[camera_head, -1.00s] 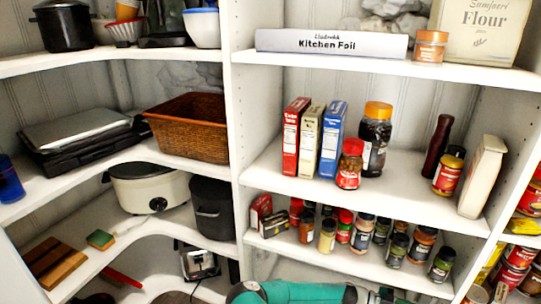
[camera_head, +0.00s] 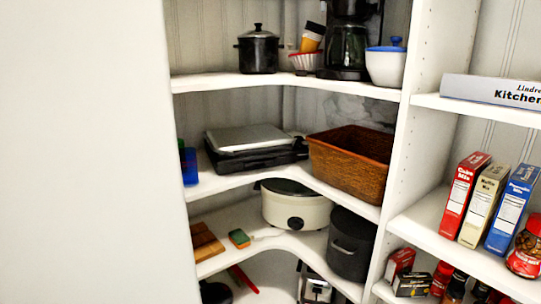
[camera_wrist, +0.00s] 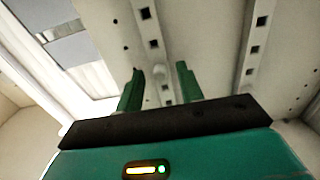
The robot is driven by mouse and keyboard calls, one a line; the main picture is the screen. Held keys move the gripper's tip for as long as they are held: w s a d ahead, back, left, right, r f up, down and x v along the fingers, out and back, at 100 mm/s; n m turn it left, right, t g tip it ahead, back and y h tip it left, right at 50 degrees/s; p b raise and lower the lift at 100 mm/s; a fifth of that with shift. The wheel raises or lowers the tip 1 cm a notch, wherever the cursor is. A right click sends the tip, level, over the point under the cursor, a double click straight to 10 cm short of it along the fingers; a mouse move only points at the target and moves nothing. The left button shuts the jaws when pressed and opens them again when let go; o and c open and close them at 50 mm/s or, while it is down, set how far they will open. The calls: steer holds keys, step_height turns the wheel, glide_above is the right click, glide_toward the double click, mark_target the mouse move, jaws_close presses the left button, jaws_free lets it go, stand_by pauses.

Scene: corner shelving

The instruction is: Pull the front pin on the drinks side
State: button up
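My gripper (camera_wrist: 161,82) shows in the wrist view. Its two green fingers stand apart with nothing held between them. Beyond them are a pale upright (camera_wrist: 150,40) with dark square holes and a second holed upright (camera_wrist: 257,40) to its right. A small pale rounded bump shows beyond the fingers, but I cannot tell whether it is a pin. No drinks are recognisable in either view. My gripper does not show in the head view.
A blank white panel (camera_head: 85,150) fills the left of the head view. Corner shelves hold a black pot (camera_head: 258,52), coffee maker (camera_head: 347,45), wicker basket (camera_head: 352,165), slow cooker (camera_head: 295,207) and dark bin (camera_head: 350,245). Boxes (camera_head: 462,195) and jars stand at right.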

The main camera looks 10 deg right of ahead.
steer(key=shift+c, duration=0.3)
jaws_close()
steer(key=shift+w, duration=0.15)
steer(key=shift+v, duration=2.85)
